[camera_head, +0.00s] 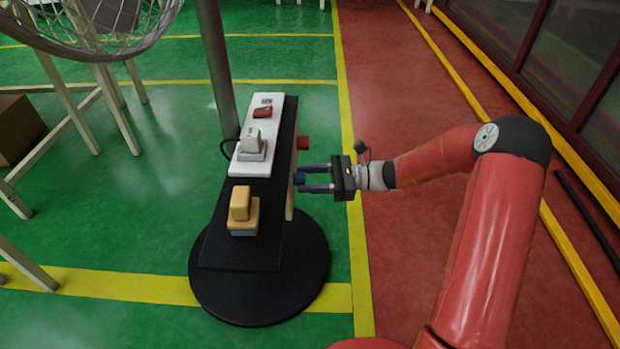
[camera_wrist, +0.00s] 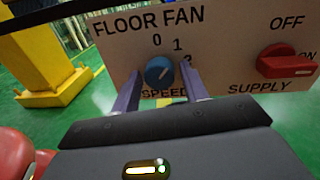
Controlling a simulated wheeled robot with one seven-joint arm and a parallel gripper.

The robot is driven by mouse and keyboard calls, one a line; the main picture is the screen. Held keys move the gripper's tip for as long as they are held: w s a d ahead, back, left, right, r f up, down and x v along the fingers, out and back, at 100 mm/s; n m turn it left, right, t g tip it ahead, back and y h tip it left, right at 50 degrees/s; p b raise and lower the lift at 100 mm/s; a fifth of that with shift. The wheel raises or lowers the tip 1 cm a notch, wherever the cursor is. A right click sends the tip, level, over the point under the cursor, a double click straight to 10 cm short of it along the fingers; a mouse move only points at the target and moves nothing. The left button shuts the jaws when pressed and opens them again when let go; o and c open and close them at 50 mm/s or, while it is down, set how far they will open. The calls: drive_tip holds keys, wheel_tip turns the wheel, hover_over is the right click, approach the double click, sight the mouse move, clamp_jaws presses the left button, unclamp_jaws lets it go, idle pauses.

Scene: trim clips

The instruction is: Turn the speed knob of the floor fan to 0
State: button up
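The speed knob (camera_wrist: 159,72) is a small round blue knob on the pale FLOOR FAN panel (camera_wrist: 225,50). The marks 0, 1 and 2 curve over it, from above to its right; its setting is too small to read surely. In the head view the knob (camera_head: 299,178) sits on the right side of the black stand. My gripper (camera_head: 306,179) reaches it from the right. In the wrist view its two fingers (camera_wrist: 160,78) stand either side of the knob, apart, with slim gaps seeming to show between them and it.
A red SUPPLY switch (camera_wrist: 287,62) is on the same panel, right of the knob, near its ON mark. A white box (camera_head: 257,150) and a yellow-orange block (camera_head: 242,211) sit on top of the stand. A metal fan cage (camera_head: 90,25) is at upper left. Red floor lies clear behind my gripper.

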drive_tip(key=c, duration=0.7)
drive_tip(key=shift+o, duration=0.2)
drive_tip(key=shift+n, duration=0.4)
drive_tip(key=shift+n+h+b, duration=0.3)
drive_tip(key=shift+n+b, duration=0.55)
drive_tip(key=shift+n, duration=2.55)
drive_tip(key=o, duration=1)
drive_tip(key=shift+c, duration=0.2)
